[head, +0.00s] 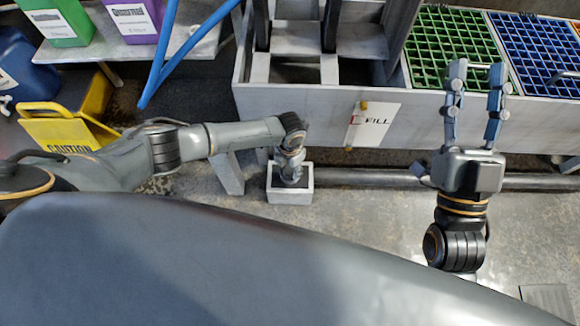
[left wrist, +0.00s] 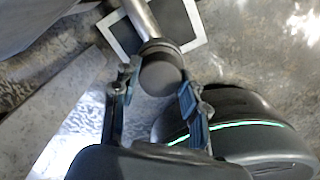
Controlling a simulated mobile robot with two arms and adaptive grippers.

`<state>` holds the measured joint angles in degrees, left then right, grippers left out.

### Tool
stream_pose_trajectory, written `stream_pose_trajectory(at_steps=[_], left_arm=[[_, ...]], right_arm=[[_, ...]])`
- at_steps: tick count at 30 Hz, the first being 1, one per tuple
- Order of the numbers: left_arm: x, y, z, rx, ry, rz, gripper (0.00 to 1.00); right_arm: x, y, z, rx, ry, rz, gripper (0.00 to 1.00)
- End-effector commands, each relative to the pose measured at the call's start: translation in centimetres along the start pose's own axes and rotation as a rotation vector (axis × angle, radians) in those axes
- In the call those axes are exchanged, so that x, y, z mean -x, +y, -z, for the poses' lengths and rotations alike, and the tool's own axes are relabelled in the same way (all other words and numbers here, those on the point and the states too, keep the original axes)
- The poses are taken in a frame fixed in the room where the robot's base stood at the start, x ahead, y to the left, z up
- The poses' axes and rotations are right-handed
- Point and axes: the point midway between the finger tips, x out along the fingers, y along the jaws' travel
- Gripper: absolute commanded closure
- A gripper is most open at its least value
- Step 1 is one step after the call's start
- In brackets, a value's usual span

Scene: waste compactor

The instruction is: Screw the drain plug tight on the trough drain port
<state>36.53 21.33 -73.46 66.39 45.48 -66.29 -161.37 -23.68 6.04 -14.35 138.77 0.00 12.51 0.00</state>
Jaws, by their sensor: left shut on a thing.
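The drain plug (left wrist: 161,76) is a dark round cap at the end of a grey pipe, the drain port (left wrist: 143,20), in the left wrist view. My left gripper (head: 290,170) has a finger on each side of the plug and is shut on it. In the head view the plug and port are hidden behind my left wrist and hand. Whether any thread gap remains cannot be seen. The grey trough (head: 300,112) stands behind my left gripper. My right gripper (head: 476,92) is open and empty, in front of the green grating.
A square pale-rimmed box (head: 290,196) sits on the floor under my left gripper. A dark pipe (head: 370,179) runs right along the floor. A yellow caution sign (head: 60,130) stands left. Green (head: 432,50) and blue (head: 535,50) gratings cover the trough's right part.

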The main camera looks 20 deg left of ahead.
Motion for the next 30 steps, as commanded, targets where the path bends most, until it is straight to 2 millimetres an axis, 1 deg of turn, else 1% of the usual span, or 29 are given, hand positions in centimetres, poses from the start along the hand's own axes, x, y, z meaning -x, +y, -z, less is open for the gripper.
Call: stream_pose_trajectory(at_steps=[12,16,23,24,27,30], left_arm=[[0.0,0.0,-0.2,-0.175,-0.005,0.0,0.94],[0.1,0.0,-0.2,-0.195,-0.005,0.0,0.94],[0.1,0.0,-0.2,-0.196,-0.005,0.001,0.94],[0.1,0.0,-0.2,-0.196,-0.005,0.001,0.48],[0.1,0.0,-0.1,-0.196,-0.004,0.001,0.3],[0.0,0.0,-0.1,-0.195,-0.003,0.001,0.3]], right_arm=[[0.5,-0.4,3.1,-0.009,0.178,0.007,0.6],[0.5,-0.4,3.5,-0.01,0.199,0.007,0.6],[0.5,-0.4,3.5,-0.01,0.2,0.007,0.6],[0.5,-0.4,3.5,-0.01,0.2,0.008,0.6],[0.5,-0.4,3.5,-0.01,0.2,0.008,0.6],[0.5,-0.4,3.5,-0.01,0.2,0.007,0.6]])
